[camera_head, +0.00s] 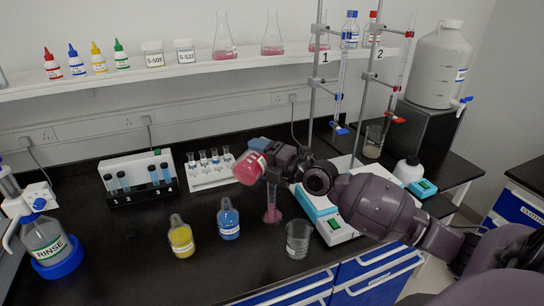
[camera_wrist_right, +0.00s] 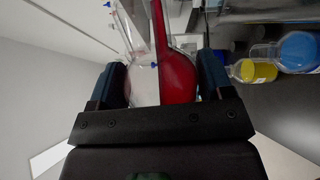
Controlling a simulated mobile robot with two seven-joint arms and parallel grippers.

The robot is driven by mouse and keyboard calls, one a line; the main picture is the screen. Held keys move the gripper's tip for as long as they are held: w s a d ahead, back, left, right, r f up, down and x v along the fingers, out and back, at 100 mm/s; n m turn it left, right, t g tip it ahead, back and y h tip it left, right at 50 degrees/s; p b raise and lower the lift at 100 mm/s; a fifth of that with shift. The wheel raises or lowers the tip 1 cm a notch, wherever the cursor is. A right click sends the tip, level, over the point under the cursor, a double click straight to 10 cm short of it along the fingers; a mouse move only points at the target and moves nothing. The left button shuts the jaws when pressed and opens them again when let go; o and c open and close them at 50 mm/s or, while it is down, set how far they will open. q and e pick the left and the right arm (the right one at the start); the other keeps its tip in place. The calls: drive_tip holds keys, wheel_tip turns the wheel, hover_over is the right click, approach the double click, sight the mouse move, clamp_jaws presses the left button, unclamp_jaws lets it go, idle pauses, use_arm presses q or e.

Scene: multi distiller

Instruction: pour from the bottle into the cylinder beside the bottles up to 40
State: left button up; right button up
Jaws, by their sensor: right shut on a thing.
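My right gripper (camera_head: 262,160) is shut on a bottle of red liquid (camera_head: 249,168), tilted well over with its wide body to the left. The right wrist view shows the bottle (camera_wrist_right: 178,72) between the two fingers (camera_wrist_right: 162,82), with red liquid along one side and into its neck. In the head view its mouth is hidden by my gripper. The slim cylinder (camera_head: 272,213) stands on the table below the gripper and has red liquid in its lower part. Its top is partly hidden, and the scale is too small to read. My left gripper is not in view.
A yellow bottle (camera_head: 181,238) and a blue bottle (camera_head: 228,220) stand left of the cylinder. A clear beaker (camera_head: 298,241) stands close at its front right.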

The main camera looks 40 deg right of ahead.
drive_tip(key=shift+a+r, duration=0.15)
drive_tip(key=shift+r, duration=0.1)
idle(0.8)
